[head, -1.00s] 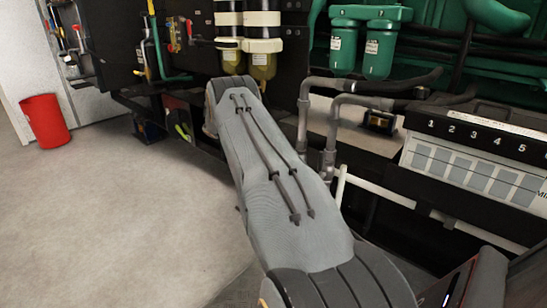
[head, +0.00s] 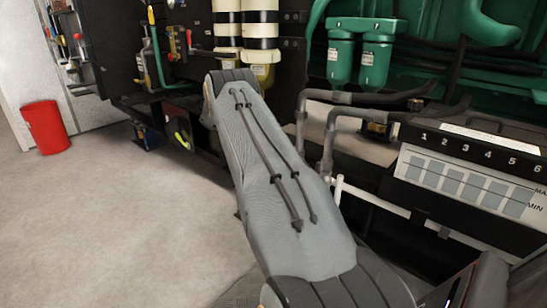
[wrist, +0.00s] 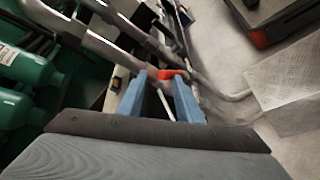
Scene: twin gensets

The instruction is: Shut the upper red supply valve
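A small red part (head: 174,43), perhaps a valve handle, shows on the dark panel at the upper left of the head view, beside yellowish fittings. I cannot tell whether it is the upper red supply valve or how its handle is set. My gripper (wrist: 161,82) shows in the wrist view as two blue fingers held apart. A red piece (wrist: 172,74) shows between the fingertips; I cannot tell whether it lies between them or beyond, and no contact is clear. In the head view my arm hides the gripper.
Green filter canisters (head: 342,55) and grey pipes (head: 329,140) stand right of my arm. A numbered battery case (head: 470,165) is at the right. White-banded cylinders (head: 261,28) hang behind my arm. A red bin (head: 46,127) stands at the left; the floor (head: 120,220) there is clear.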

